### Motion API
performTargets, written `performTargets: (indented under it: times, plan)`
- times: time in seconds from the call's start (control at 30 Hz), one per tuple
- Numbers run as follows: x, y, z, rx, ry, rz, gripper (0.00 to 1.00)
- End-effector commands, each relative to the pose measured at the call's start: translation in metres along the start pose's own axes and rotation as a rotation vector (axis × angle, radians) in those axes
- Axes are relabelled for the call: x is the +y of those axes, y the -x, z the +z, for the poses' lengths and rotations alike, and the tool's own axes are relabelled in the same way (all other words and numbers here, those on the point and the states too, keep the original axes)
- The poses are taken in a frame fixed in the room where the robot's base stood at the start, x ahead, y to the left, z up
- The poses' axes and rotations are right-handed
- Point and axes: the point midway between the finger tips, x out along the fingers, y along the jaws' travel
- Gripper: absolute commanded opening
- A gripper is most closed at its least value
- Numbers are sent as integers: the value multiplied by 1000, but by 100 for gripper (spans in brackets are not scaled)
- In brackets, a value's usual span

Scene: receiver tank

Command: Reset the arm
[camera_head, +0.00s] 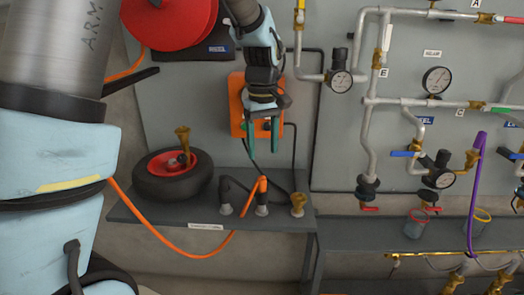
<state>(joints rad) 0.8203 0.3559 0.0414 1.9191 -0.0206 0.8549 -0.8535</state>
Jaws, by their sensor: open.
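My gripper (261,138) hangs fingers-down at the upper middle of the head view. Its two green fingers are apart, with nothing seen between them. It is in front of an orange box (237,104) on the grey wall panel and hides part of it. It is above the shelf that holds the black hoses. My larger light-blue and grey arm links fill the left side of the view. The joints between them and the wrist are out of the frame.
A red reel (170,22) is at the upper left. A black wheel (172,178) with a red hub, black hose ends (226,195) and a brass fitting (298,203) are on the shelf (150,213). An orange hose (180,250) loops below. Pipes and gauges (436,80) cover the right panel.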

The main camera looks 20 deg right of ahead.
Motion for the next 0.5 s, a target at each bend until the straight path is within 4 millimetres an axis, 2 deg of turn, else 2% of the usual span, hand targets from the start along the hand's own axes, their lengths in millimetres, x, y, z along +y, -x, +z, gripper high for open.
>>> performTargets:
  times: [0.17,0.27,0.37,0.47,0.5]
  plan:
    - [0,0,0,0,0,0,64]
    - [-9,-1,-4,2,0,2,64]
    - [-41,-3,-16,10,-9,10,64]
    - [-95,-8,-29,26,-30,20,64]
    - [-120,-10,-32,35,-42,24,64]
